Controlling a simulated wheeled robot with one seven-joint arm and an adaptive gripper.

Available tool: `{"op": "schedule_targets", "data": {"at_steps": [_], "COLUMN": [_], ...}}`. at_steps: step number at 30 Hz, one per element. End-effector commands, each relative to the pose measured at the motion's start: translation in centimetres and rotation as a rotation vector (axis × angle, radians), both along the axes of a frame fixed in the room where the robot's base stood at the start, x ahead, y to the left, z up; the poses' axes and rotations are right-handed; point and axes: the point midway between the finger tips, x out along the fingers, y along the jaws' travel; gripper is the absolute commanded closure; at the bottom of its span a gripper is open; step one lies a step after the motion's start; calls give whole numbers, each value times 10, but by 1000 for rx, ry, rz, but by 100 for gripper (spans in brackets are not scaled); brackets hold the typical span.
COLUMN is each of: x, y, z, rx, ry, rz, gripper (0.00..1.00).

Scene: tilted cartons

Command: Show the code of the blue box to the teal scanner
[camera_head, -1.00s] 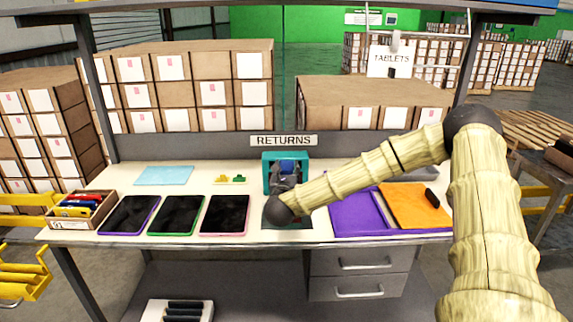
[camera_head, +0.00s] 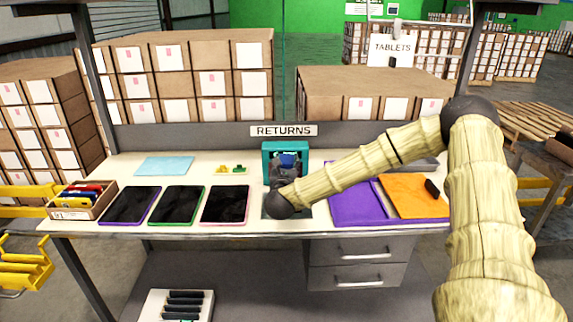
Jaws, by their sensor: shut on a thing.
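The teal scanner (camera_head: 269,149) stands at the back middle of the white bench, under the RETURNS sign. My gripper (camera_head: 288,168) is right in front of the scanner's opening, mostly hidden by my own wrist. A small piece of the blue box (camera_head: 289,159) shows beyond the fingers, inside the scanner's frame. My gripper is shut on the blue box. The box's code is not visible from here, and I cannot tell whether the box touches the scanner.
Tablets in purple, green and pink cases (camera_head: 178,205) lie left of my gripper. A wooden box of coloured items (camera_head: 82,211) stands at the far left. A light blue sheet (camera_head: 164,166) lies at the back left.

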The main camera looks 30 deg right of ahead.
Motion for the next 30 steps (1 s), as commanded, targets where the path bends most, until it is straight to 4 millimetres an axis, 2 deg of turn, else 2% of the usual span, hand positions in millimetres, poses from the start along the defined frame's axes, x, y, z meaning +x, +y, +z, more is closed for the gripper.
{"op": "schedule_targets", "data": {"at_steps": [11,30], "x": [0,0], "y": [0,0], "z": [3,57], "rx": [0,0], "ry": [-1,-3], "rz": [0,0], "gripper": [83,83]}}
